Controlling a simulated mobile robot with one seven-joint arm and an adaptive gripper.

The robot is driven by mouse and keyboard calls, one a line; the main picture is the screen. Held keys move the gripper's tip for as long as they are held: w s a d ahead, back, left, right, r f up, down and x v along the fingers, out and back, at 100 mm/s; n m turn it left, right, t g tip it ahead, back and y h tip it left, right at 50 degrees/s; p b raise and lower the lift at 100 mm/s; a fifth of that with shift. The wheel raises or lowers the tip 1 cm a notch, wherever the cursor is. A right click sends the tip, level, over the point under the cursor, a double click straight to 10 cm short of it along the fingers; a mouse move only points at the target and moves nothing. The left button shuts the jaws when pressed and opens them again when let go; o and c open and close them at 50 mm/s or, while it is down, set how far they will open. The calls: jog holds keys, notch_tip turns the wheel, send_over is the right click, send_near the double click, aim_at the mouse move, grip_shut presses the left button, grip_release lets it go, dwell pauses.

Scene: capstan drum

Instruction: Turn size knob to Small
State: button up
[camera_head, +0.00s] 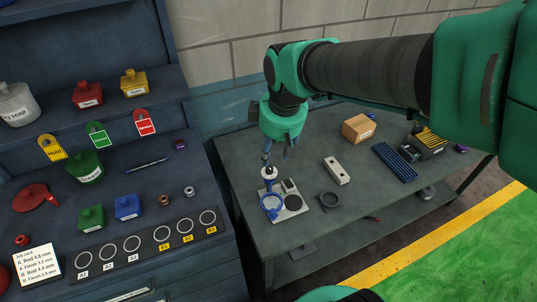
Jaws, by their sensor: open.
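A small grey device (301,209) lies on the grey table, with a blue ring (271,206) at its left front. A dark round part (293,202) sits on its right side, and a small dark block with a light top (289,186) sits at its back. A white round part with a dark centre (269,173) stands at its back left. I cannot tell which part is the size knob; no label is readable. My gripper (277,155) is open and points down above the white part. The small view does not show whether they touch.
On the table are a dark ring (330,200), a pale block (336,171), a cardboard box (358,128) and a blue ribbed tray (395,161). A dark workbench (215,267) with coloured containers stands at left. The table's front right is mostly clear.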

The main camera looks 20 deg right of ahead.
jog(key=w+d+f+n+g+p, duration=0.1)
jog(key=w+d+n+g+p, duration=0.15)
jog(key=w+p, duration=0.35)
jog(key=n+p, duration=0.3)
jog(key=n, duration=0.1)
send_over(269, 167)
notch_tip(269, 167, down, 4)
jog(key=shift+f+m, duration=0.2)
jog(key=shift+m, duration=0.05)
jog(key=shift+f, duration=0.15)
notch_tip(269, 167, down, 14)
jog(key=shift+r, duration=0.25)
grip_shut()
